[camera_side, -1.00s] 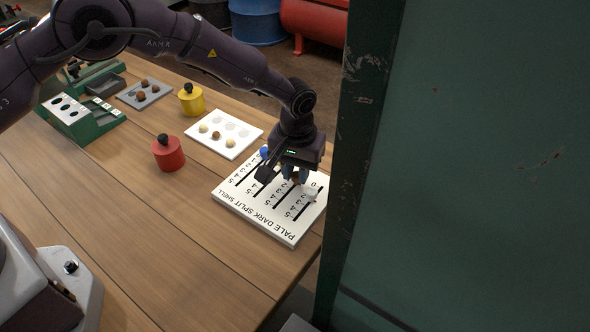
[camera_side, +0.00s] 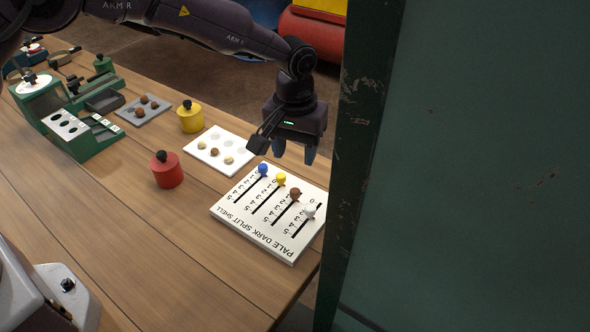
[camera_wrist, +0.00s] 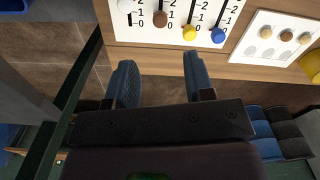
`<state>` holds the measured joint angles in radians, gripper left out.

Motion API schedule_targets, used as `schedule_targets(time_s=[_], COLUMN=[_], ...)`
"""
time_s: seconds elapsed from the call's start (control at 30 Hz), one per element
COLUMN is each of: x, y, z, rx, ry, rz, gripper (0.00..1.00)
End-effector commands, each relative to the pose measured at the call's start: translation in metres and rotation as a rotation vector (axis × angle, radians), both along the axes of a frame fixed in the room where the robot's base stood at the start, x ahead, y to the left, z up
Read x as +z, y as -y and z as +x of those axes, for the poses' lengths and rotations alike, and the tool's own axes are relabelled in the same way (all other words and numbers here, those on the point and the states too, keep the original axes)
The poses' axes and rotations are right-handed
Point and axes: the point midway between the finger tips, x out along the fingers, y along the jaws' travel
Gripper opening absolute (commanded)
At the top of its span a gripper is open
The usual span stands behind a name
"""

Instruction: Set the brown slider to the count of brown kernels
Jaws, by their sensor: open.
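The white slider board (camera_side: 243,222) carries the words PALE, DARK, SPLIT and SHELL and numbered slots. The brown slider (camera_side: 295,194) sits between the yellow knob (camera_side: 281,179) and the white knob (camera_side: 308,210); its exact number is hard to read. In the wrist view the brown slider (camera_wrist: 160,19) lies near the low-number end. My gripper (camera_side: 295,152) is open and empty, raised above the board's far edge, apart from the knobs. The white tray (camera_side: 243,139) holds one brown kernel (camera_side: 214,152) and two pale kernels, plus empty round marks.
A blue knob (camera_side: 263,169) is on the leftmost slot. A grey tray (camera_side: 125,113) with brown kernels, a yellow canister (camera_side: 190,119), a red canister (camera_side: 167,173) and a green device (camera_side: 92,145) stand left. A green post (camera_side: 355,150) stands close on the right.

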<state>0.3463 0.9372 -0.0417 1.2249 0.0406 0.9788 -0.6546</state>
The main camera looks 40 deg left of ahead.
Motion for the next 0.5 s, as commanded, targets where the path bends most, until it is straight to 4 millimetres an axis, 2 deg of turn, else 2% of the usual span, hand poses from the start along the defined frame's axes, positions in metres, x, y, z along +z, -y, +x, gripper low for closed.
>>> schedule_targets(time_s=[0.03, 0.2, 0.5], x=[0.010, 0.028, 0.032], y=[0.000, 0.000, 0.000], z=[0.000, 0.000, 0.000], rx=[0.000, 0.000, 0.001], ry=[0.002, 0.001, -0.001], rz=[-0.001, -0.001, 0.000], gripper=[0.48, 0.48, 0.48])
